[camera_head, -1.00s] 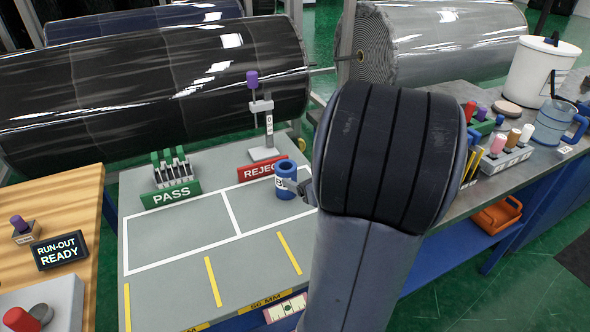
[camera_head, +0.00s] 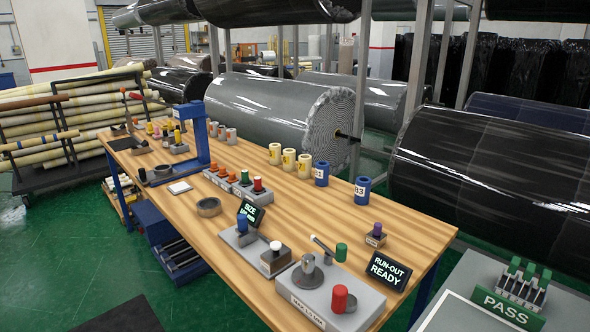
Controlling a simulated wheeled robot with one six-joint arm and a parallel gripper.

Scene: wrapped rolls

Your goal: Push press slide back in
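A blue upright frame (camera_head: 196,135) that looks like a press stands on the wooden bench, left of middle. Its blue base reaches toward the bench's front edge. The slide's position is too small to make out. My gripper and arm are not in this view.
A RUN-OUT READY sign (camera_head: 388,270) stands right. Large wrapped rolls (camera_head: 290,108) stand behind.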

